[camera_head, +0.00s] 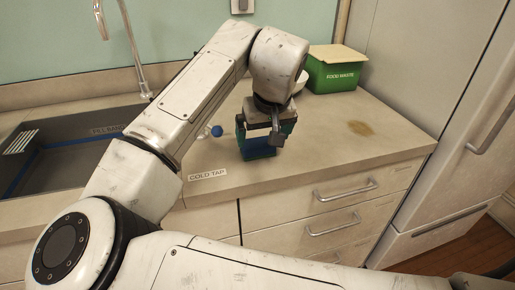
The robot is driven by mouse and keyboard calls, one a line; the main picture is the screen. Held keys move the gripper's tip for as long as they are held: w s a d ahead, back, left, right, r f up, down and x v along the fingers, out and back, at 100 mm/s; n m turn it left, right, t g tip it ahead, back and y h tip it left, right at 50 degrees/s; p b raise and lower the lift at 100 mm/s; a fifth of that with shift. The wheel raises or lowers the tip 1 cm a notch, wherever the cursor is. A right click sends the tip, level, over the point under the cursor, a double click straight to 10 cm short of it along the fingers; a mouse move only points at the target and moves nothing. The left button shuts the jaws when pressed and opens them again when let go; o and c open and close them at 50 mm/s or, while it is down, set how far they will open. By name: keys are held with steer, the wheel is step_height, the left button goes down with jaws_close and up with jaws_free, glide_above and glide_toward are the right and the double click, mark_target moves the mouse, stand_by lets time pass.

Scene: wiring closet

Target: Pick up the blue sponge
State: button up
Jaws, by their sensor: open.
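A blue block that looks like the blue sponge (258,143) is on the counter, with green showing above and below it. I cannot tell if the green belongs to it or to a holder. My gripper (261,134) points down right over this spot, its jaws open, with one dark finger at the right front of the blue block. The gripper hides the block's top and part of its sides. I cannot tell whether the fingers touch it.
A green food waste bin (335,76) stands at the back right, with a white item partly hidden beside it. A grey sink (60,150) with a tap (135,50) is at left. A small blue knob (217,131) is close by. The right counter (370,105) is clear except for a brown stain.

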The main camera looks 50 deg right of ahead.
mark_target(260, 146)
steer(key=x, duration=0.5)
steer(key=shift+w+f, duration=0.1)
steer(key=c, duration=0.7)
